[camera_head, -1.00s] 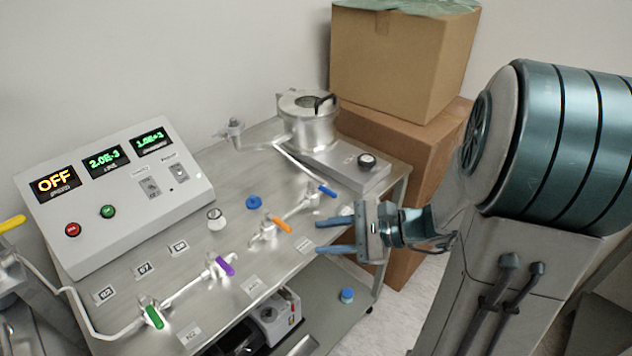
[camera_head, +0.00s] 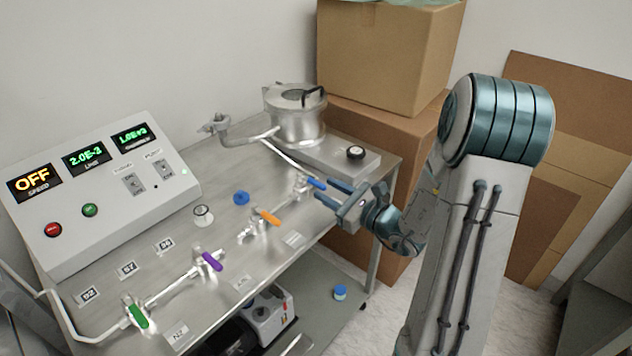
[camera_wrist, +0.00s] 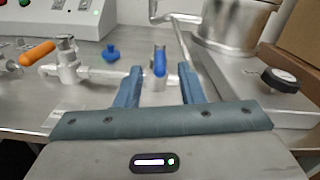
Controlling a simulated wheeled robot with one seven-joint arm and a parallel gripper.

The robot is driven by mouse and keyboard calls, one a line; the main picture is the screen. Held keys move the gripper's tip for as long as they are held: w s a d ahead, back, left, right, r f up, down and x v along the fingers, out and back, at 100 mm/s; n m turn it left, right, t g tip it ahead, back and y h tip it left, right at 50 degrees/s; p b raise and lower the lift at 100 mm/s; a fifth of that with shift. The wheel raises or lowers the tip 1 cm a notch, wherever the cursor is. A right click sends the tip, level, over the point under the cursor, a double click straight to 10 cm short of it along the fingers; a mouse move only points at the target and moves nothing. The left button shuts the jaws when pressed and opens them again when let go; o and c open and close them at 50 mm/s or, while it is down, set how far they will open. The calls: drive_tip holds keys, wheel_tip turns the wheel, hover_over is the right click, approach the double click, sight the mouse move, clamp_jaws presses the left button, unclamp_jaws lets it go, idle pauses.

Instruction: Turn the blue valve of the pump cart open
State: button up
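The blue valve handle (camera_head: 316,184) sits on the metal pipe at the right end of the cart's valve row. In the wrist view the blue handle (camera_wrist: 160,62) stands between the two fingers, a little beyond their tips, with a gap on each side. My gripper (camera_head: 323,192) is open and empty; its fingers (camera_wrist: 160,80) point toward the valve. In the head view the fingertips are close to the handle, and contact cannot be told. The pump cart's steel top (camera_head: 225,240) carries the valve row.
Orange (camera_head: 269,217), purple (camera_head: 211,261) and green (camera_head: 138,317) valve handles stand along the pipe to the left. A blue cap (camera_head: 241,198) lies behind the row. A metal chamber (camera_head: 296,120) and a black knob (camera_head: 355,152) are behind the blue valve. Cardboard boxes (camera_head: 385,60) stand behind the cart.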

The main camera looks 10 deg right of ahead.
sight(316, 181)
drive_tip(key=shift+x, duration=2.2)
drive_tip(key=shift+c, duration=0.3)
clamp_jaws()
drive_tip(key=shift+d, duration=0.1)
